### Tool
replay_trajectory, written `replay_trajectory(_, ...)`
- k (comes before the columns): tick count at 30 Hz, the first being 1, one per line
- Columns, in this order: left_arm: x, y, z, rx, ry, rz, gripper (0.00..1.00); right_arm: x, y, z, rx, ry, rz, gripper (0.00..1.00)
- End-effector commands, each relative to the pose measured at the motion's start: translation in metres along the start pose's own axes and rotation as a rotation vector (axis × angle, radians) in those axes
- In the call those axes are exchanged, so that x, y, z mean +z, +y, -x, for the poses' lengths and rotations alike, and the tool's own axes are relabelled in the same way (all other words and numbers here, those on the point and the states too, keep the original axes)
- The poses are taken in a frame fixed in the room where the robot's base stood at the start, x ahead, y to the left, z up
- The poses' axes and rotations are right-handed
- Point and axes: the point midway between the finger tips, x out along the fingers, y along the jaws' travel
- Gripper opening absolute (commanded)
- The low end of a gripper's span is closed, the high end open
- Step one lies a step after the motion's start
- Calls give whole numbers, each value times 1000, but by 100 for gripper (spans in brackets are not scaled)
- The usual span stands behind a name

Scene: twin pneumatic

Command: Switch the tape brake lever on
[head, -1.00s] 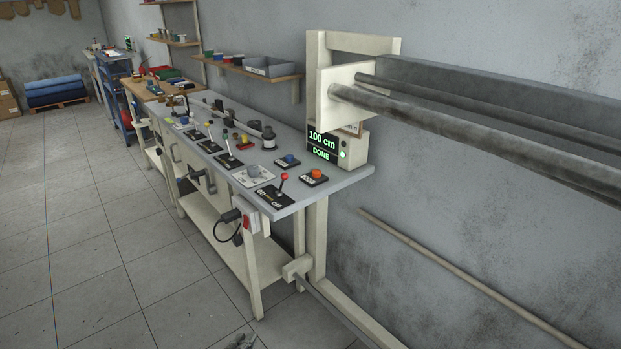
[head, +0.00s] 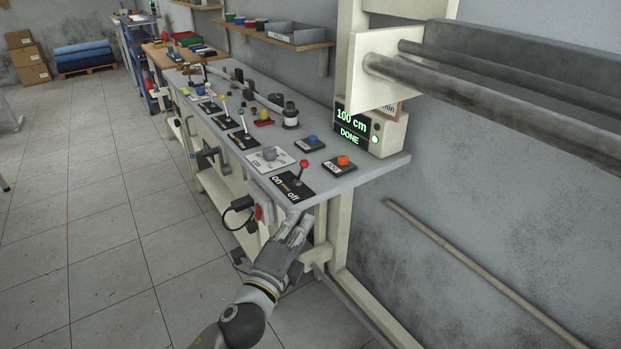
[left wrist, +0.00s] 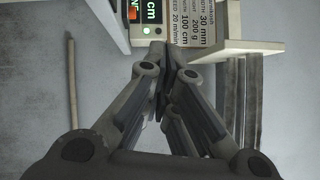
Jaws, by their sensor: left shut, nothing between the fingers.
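A red-knobbed lever (head: 303,167) stands on a black plate (head: 283,180) marked "on" at its left and "off" at its right, at the near end of the bench. Its shaft leans to the right in the head view, toward the "off" side. My left gripper (head: 299,221) is shut and empty, in front of and below the bench's near edge. Its closed fingers (left wrist: 165,66) also show in the left wrist view. My right gripper is out of view.
A display box (head: 384,135) reads "100 cm DONE". Long rails (head: 500,95) run at the right.

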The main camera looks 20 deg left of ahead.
Motion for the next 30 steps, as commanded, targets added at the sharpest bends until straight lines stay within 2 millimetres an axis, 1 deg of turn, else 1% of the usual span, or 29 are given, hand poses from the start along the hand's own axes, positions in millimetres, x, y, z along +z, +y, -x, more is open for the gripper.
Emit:
replay_trajectory(5, 0, -2, -18, -3, 0, 0, 0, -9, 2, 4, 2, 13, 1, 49)
replay_trajectory(10, 0, -3, -50, -3, -1, 1, 0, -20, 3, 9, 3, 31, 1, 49)
replay_trajectory(18, 0, -2, -102, -1, 0, 1, 0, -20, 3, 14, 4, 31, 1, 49)
replay_trajectory(21, 14, -1, -113, 1, -1, -1, 0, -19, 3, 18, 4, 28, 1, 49)
replay_trajectory(24, 22, -1, -121, 1, -1, -1, 0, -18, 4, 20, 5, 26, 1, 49)
replay_trajectory(30, 28, 0, -127, 0, 0, 2, 0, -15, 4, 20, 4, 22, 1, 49)
